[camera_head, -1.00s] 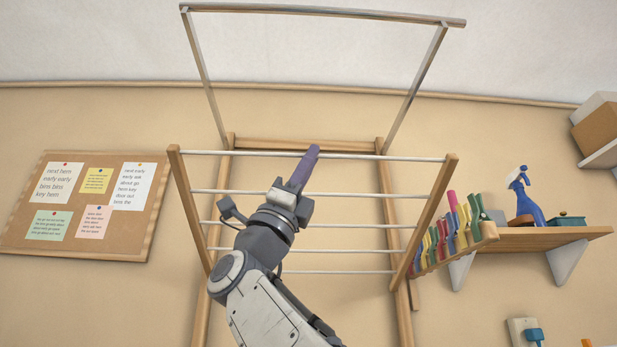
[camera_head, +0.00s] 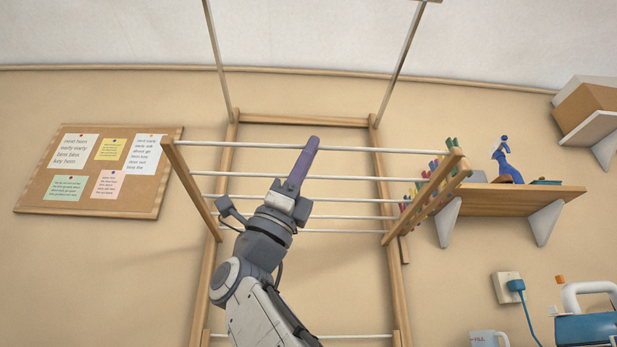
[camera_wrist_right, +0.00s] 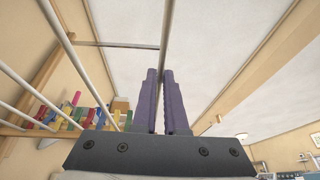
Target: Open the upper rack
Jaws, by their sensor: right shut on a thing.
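The upper rack (camera_head: 190,188) has wooden side arms joined by several pale bars. It tilts out from the wooden wall frame (camera_head: 203,285), its front bar (camera_head: 240,147) higher in the picture than its wall end. My right gripper (camera_head: 314,142), with purple fingers, reaches up to the middle of that front bar. In the right wrist view the gripper (camera_wrist_right: 164,75) is shut on the bar (camera_wrist_right: 167,25), which runs between the fingers. My left gripper is not in view.
Colored clothes pegs (camera_head: 450,165) sit along the rack's right arm. A shelf (camera_head: 520,199) with a blue spray bottle (camera_head: 505,163) is to the right. A pinboard (camera_head: 80,206) hangs left.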

